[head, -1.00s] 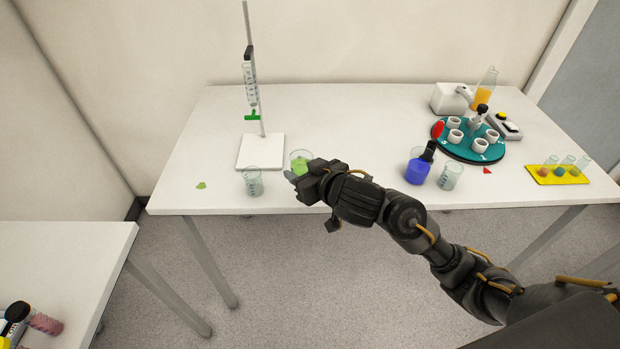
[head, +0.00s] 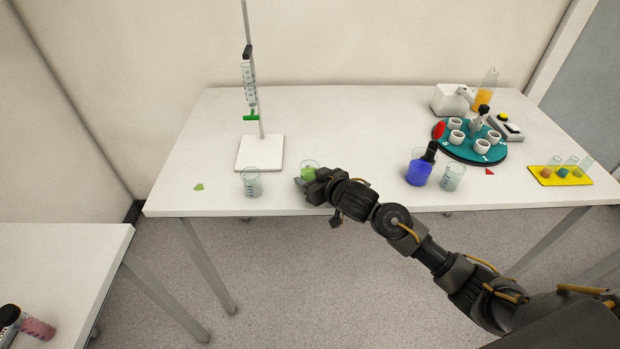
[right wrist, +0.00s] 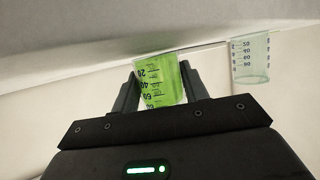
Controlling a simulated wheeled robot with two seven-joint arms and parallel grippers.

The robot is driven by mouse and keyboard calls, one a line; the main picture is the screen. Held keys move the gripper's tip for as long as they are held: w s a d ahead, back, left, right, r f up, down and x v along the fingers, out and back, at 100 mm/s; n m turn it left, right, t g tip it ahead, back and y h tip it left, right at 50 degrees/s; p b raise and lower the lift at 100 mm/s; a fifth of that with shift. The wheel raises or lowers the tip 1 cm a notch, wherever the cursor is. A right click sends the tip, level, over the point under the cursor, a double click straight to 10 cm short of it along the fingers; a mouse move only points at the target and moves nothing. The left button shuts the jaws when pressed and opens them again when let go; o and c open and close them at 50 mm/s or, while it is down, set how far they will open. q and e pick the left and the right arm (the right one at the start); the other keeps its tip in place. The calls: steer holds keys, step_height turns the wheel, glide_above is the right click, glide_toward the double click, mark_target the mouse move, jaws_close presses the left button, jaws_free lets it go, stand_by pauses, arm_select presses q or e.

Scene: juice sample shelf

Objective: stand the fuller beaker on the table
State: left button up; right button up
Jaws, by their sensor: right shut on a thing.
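A beaker with green contents (head: 309,166) is near the front edge of the table (head: 340,130). My right gripper (head: 307,182) is shut on it and partly hides it in the head view. In the right wrist view the green beaker (right wrist: 160,82) sits between the two fingers, with black graduation marks. I cannot tell whether its base touches the table. A clear beaker with a little pale content (head: 252,183) stands upright to the left, apart from the gripper; a clear beaker also shows in the right wrist view (right wrist: 250,57).
A burette stand (head: 259,152) is behind the clear beaker. A flat green marker (head: 199,187) lies front left. Table between gripper and blue beaker is clear.

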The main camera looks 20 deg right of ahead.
steer(key=shift+f, duration=0.15)
steer(key=o, duration=0.6)
steer(key=shift+f, duration=0.1)
steer(key=o, duration=0.4)
steer(key=shift+o, duration=0.2)
steer(key=shift+r, duration=0.3)
steer(key=v, duration=1.2)
steer(key=shift+p, duration=0.3)
steer(key=shift+f, duration=0.15)
